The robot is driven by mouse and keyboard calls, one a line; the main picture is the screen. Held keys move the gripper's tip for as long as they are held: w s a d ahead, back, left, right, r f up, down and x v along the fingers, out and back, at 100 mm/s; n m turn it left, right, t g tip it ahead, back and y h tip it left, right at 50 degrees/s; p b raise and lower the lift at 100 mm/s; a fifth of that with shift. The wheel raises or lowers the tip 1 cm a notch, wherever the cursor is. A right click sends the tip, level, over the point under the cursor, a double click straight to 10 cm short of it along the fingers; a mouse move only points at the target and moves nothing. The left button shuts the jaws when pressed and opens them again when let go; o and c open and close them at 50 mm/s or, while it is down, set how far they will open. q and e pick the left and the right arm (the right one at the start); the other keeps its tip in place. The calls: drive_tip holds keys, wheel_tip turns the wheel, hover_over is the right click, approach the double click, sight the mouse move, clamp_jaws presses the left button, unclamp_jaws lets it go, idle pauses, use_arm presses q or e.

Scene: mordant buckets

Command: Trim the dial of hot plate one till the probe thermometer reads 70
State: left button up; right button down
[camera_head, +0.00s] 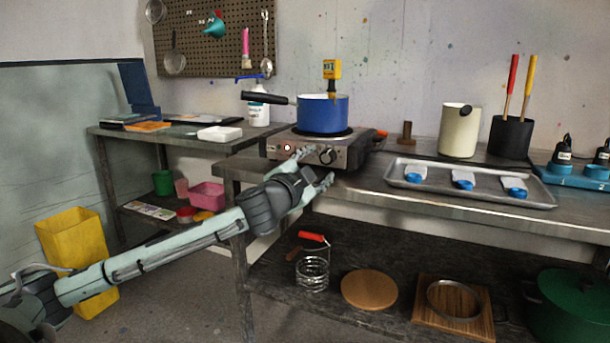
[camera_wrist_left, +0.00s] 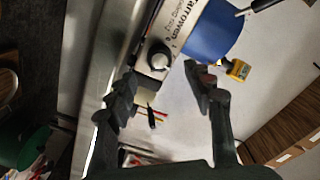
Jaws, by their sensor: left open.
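The hot plate (camera_head: 353,153) stands on the steel bench, with a round dark dial (camera_head: 327,156) and a small lit lamp on its front. The dial also shows in the left wrist view (camera_wrist_left: 159,55), with its pale pointer mark too small to read. A blue pot (camera_head: 322,115) sits on the plate. The yellow probe thermometer (camera_head: 332,69) stands at the pot's rim; its digits are too small to read surely. My left gripper (camera_head: 320,166) is open in front of the dial, fingers spread and nothing between them. My right gripper is out of view.
A steel tray (camera_head: 400,187) with several blue-and-white items lies right of the hot plate. The pot's black handle (camera_head: 264,98) points left. A cream canister (camera_head: 459,131) stands behind the tray. A side table (camera_head: 180,137) is at the left.

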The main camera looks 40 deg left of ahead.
use_arm(q)
drive_tip(key=v, duration=0.7)
drive_tip(key=shift+s, duration=0.35)
drive_tip(key=s+f+n+g+p, duration=0.15)
drive_tip(key=s+f+g, duration=0.25)
drive_tip(key=f, duration=1.1)
drive_tip(key=s+f+n+g+b, duration=0.1)
drive_tip(key=s+f+n+g, duration=0.25)
drive_tip(key=f, duration=1.15)
drive_tip(key=s+d+f+g+h, duration=0.1)
drive_tip(key=s+d+f+g, duration=0.2)
drive_tip(key=s+d+f, duration=0.3)
drive_tip(key=s+d+f+n+g+h+p, duration=0.1)
drive_tip(key=s+d+f+g+h, duration=0.1)
drive_tip(key=s+d+f+g, duration=0.2)
drive_tip(key=s+d+f, duration=0.3)
drive_tip(key=s+f, duration=0.4)
drive_tip(key=f, duration=0.2)
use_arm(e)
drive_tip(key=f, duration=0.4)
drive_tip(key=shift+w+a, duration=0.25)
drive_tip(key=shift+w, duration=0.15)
use_arm(q)
drive_tip(key=shift+d, duration=0.1)
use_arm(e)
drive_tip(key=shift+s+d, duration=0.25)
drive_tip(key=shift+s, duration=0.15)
